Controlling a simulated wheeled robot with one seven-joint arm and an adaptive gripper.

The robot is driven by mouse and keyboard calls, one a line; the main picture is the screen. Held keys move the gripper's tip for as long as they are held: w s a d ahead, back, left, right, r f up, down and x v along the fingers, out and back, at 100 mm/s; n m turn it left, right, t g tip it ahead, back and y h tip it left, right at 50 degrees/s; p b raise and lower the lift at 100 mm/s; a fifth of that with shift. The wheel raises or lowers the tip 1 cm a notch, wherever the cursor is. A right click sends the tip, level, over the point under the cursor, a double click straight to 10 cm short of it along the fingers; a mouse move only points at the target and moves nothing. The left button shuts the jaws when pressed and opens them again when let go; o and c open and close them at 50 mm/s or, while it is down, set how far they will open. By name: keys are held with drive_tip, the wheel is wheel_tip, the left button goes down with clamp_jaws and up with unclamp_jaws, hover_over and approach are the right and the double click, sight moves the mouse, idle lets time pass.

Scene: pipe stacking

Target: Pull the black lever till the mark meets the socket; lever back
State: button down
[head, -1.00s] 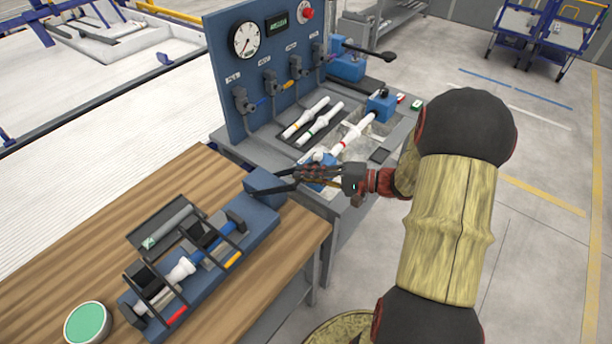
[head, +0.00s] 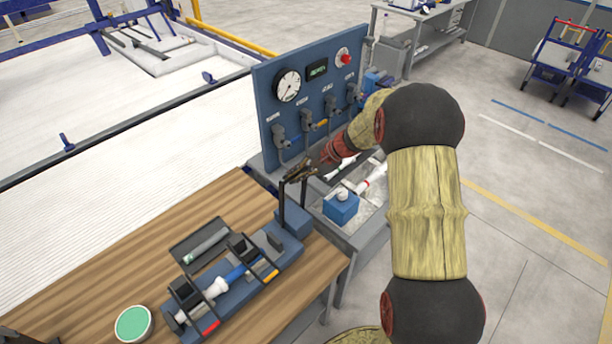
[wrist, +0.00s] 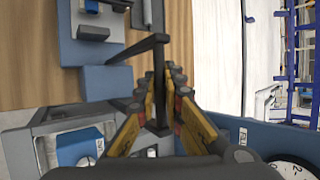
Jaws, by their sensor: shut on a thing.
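My gripper (head: 300,172) is shut on the grip bar of the black lever (head: 282,198). The lever stands about upright over the blue block (head: 292,222) at the right end of the blue jig. In the wrist view, the fingers (wrist: 160,100) close on both sides of the lever's bar (wrist: 158,62). In the jig, a blue pipe (head: 236,273) lies in line with a white socket (head: 215,288), under black clamp frames. The two look to be touching or nearly so. The mark on the pipe is too small to make out.
A green-topped round tin (head: 133,323) and a dark tray with a grey-green tube (head: 205,245) are on the wooden table (head: 180,225). Behind my gripper stands a blue gauge panel (head: 268,95) with valves. A blue clamp block (head: 341,208) is on the grey bench to the right.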

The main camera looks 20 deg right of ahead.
drive_tip(key=w+a+g+p, duration=0.1)
drive_tip(key=w+a+p, duration=0.1)
drive_tip(key=w, duration=0.4)
drive_tip(key=shift+w+a+h+p, duration=0.15)
drive_tip(key=shift+h+p, duration=0.15)
drive_tip(key=shift+p, duration=0.1)
drive_tip(key=c, duration=2.1)
unclamp_jaws()
drive_tip(key=shift+w+f, duration=0.15)
drive_tip(key=shift+w, duration=0.05)
drive_tip(key=shift+o, duration=1)
drive_tip(key=shift+s, duration=0.1)
drive_tip(key=v, duration=1.2)
drive_tip(key=shift+w, duration=0.25)
